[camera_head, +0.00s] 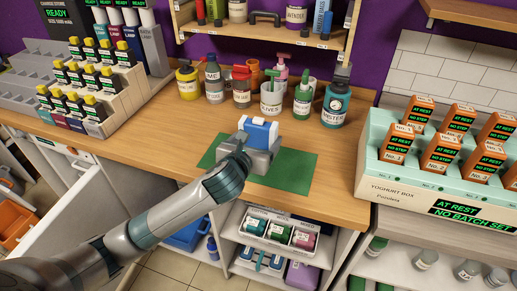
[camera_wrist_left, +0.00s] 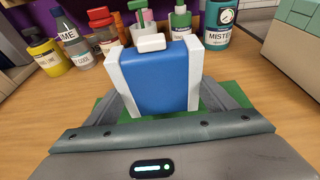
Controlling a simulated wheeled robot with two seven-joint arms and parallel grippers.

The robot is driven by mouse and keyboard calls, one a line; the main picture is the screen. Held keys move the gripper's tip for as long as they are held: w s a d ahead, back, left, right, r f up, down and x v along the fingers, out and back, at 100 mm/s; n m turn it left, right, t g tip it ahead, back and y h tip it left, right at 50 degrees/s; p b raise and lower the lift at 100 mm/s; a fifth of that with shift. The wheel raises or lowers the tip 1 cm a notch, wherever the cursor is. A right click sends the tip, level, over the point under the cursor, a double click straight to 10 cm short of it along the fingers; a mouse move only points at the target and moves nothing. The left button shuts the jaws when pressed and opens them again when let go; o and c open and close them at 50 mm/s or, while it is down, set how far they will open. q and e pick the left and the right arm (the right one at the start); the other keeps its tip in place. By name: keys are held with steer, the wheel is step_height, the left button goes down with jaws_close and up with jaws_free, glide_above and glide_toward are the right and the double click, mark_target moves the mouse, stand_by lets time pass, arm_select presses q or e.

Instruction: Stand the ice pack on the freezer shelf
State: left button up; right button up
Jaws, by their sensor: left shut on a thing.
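The ice pack (camera_head: 259,132) is a blue block with a white cap, upright over the green mat (camera_head: 294,177) on the wooden counter. My left gripper (camera_head: 258,128) is shut on it, with one white finger pad on each side. In the left wrist view the ice pack (camera_wrist_left: 160,82) fills the space between the pads of the gripper (camera_wrist_left: 154,75). I cannot tell whether its base touches the mat. No shelf is clearly marked as the freezer's; an open white compartment (camera_head: 238,236) shows under the counter. My right gripper is not in view.
Several bottles and jars (camera_head: 271,97) stand behind the mat. A tiered rack (camera_head: 120,92) is at the left and a pale green yoghurt box (camera_head: 395,183) at the right. A white door (camera_head: 75,218) stands at the lower left. The counter right of the mat is clear.

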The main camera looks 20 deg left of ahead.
arm_select(q)
steer(key=shift+f, duration=0.5)
step_height(320, 180, down, 2)
steer(key=shift+f, duration=0.45)
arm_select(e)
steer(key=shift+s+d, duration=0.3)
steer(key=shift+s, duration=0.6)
arm_select(q)
steer(key=shift+f, duration=0.1)
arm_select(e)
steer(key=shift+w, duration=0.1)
arm_select(q)
steer(key=o, duration=1.5)
steer(key=shift+f, duration=0.1)
steer(key=shift+c, duration=0.2)
